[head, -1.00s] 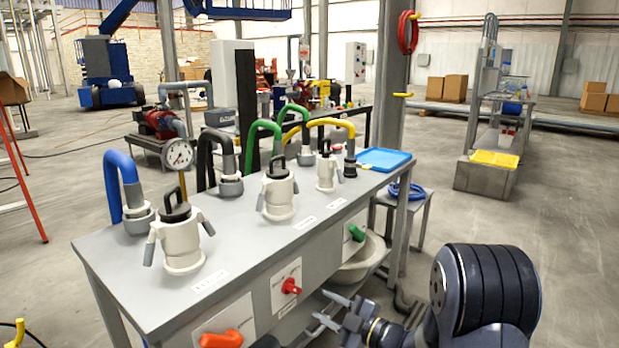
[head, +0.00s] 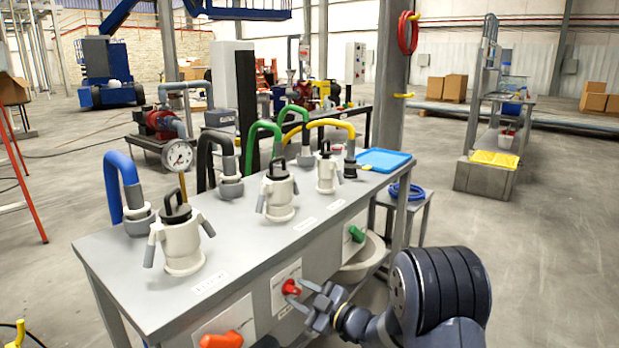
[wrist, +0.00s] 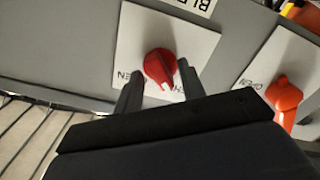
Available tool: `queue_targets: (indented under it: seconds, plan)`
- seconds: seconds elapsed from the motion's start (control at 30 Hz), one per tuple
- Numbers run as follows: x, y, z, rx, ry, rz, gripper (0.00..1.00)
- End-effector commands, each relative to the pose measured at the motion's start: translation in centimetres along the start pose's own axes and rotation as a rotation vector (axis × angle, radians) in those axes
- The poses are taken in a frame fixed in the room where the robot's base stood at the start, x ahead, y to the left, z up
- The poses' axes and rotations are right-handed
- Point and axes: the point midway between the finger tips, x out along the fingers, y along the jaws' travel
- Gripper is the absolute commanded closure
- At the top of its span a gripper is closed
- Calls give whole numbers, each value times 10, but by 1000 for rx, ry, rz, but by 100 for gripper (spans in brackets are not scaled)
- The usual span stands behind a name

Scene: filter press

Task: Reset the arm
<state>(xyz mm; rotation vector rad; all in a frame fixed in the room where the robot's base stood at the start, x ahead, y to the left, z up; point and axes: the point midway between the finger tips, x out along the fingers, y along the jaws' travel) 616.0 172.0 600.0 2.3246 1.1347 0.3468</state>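My gripper (head: 305,297) is in front of the bench's front panel, right beside the red knob (head: 291,287). In the wrist view my gripper (wrist: 157,78) has its two fingers spread, one on each side of the red knob (wrist: 159,66). The fingers look open with gaps to the knob; I cannot tell whether either touches it. The knob sits on a white plate (wrist: 185,38) with lettering partly hidden by the fingers. My forearm comes in from the lower right in the head view.
An orange handle (head: 222,340) is left of the red knob and a green one (head: 356,233) is right of it. The grey bench top (head: 240,262) carries pale capped fittings and coloured hoses. A blue tray (head: 384,160) lies at its far end. Open floor is to the right.

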Motion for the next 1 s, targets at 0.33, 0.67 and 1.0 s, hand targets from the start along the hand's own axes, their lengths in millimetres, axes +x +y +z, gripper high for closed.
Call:
queue_targets:
  seconds: [0.33, 0.67, 1.0]
  plan:
    - [0, 2, -4, 274, -1, -1, 62]
    - [0, 2, -4, 538, -2, 0, 62]
    - [0, 2, -4, 811, -2, -1, 62]
